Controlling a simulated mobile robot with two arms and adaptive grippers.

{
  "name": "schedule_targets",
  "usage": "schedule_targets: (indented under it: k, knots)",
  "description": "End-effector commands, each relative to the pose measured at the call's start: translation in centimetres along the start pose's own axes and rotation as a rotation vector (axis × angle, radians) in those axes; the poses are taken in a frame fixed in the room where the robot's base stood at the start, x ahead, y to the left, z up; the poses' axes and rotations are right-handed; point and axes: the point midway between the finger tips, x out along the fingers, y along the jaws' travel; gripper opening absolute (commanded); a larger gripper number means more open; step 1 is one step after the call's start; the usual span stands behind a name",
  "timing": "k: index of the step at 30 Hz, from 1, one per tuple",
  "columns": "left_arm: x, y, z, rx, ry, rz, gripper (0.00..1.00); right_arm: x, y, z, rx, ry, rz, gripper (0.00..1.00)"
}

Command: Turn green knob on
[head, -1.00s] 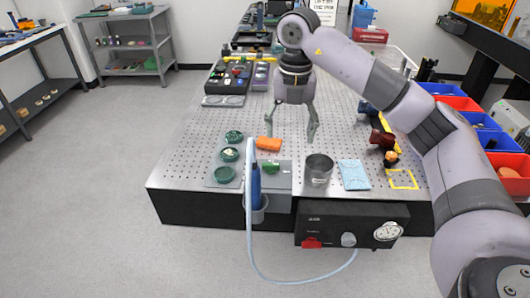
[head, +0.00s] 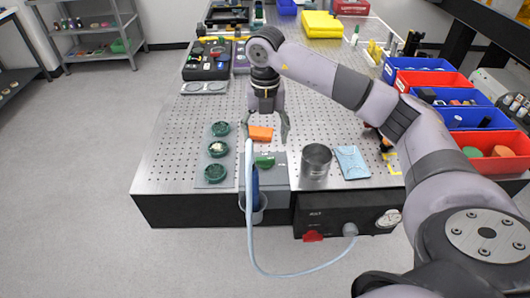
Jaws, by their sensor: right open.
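A small green piece (head: 264,161), perhaps the green knob, sits on a grey plate (head: 279,172) near the front edge of the perforated table. My right gripper (head: 266,138) hangs pointing down with its fingers apart, just behind the green piece in the head view. An orange block (head: 261,133) shows between the fingers; I cannot tell how far below them it lies. Nothing is gripped. A black box (head: 345,213) with a red switch (head: 313,236), a grey round fitting (head: 350,230) and a dial gauge (head: 388,219) is at the table's front. My left gripper is out of view.
A blue-handled tool (head: 255,183) with a pale hose (head: 250,240) stands in a holder at the front edge. A metal cup (head: 316,161) and blue cloth (head: 352,162) are right of the plate. Green dishes (head: 216,149) are left. Red and blue bins (head: 434,82) line the right side.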

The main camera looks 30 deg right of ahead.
Motion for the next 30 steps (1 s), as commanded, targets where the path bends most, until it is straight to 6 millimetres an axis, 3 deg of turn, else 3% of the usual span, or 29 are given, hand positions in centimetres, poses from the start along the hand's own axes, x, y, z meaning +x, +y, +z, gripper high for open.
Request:
schedule_targets:
  k: [7, 13, 25, 30]
  knots:
    - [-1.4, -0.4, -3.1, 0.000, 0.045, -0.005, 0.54, 5.1, -0.1, -0.1, 0.002, 0.004, -0.004, 0.67]
    - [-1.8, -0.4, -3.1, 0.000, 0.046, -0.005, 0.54, 7.7, -0.1, 0.0, 0.001, 0.002, -0.001, 0.67]
    - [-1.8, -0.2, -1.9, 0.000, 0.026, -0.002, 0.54, 8.6, 0.0, 0.0, 0.001, -0.001, -0.001, 0.67]
    - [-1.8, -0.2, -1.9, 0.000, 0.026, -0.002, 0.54, 8.6, 0.0, 0.0, 0.001, -0.001, -0.001, 0.56]
